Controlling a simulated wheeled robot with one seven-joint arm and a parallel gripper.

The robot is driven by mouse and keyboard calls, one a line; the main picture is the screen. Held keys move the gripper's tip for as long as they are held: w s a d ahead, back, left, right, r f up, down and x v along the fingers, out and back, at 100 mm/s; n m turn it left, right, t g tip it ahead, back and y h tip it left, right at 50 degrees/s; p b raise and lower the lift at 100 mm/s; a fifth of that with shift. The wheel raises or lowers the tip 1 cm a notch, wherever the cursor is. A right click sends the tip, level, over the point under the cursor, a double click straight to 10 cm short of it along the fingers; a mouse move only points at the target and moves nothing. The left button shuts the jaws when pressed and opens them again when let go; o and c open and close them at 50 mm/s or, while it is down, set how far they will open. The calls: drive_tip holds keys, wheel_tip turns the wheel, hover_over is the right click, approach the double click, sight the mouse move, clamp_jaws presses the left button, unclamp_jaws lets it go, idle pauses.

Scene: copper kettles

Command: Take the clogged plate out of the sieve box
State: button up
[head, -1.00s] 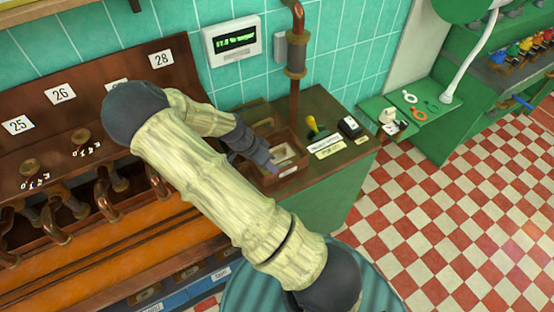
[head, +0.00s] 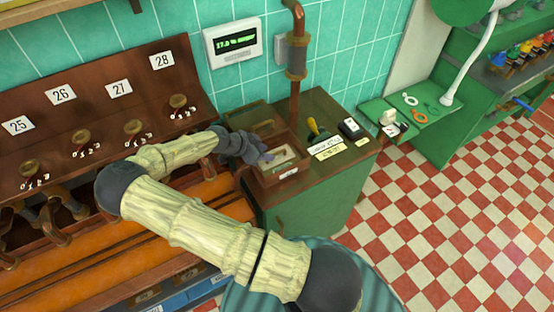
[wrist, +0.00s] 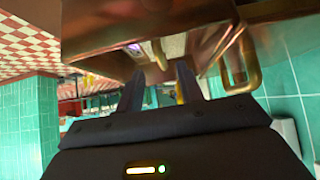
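The sieve box (head: 289,173) is an open copper-brown box on the green cabinet beside the wall pipe. A pale plate (head: 284,163) shows inside it; I cannot tell from here how clogged it is. My gripper (head: 266,157) is at the box's left rim, close to the plate. In the wrist view its two dark fingers (wrist: 160,82) are apart, with nothing clearly held between them. The shiny copper box (wrist: 95,30) fills the top of that view. A small brass handle (wrist: 158,53) stands just beyond the fingertips, and a larger brass handle (wrist: 246,62) is at the right.
A brush with a yellow handle (head: 314,127), labels (head: 325,147) and a small black-and-white box (head: 351,128) stand right of the sieve box. A copper pipe (head: 296,90) rises behind. The numbered kettle bench (head: 110,110) lies left. Checkered floor is free at right.

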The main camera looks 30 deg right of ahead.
sight(276, 153)
drive_tip(key=shift+d+f, duration=0.4)
drive_tip(key=shift+d+p, duration=0.3)
drive_tip(key=shift+p, duration=0.1)
drive_tip(key=p+x, duration=0.2)
drive_tip(key=x, duration=0.2)
drive_tip(key=shift+w+d, duration=0.15)
drive_tip(key=shift+d, duration=0.1)
drive_tip(key=shift+f, duration=0.25)
clamp_jaws()
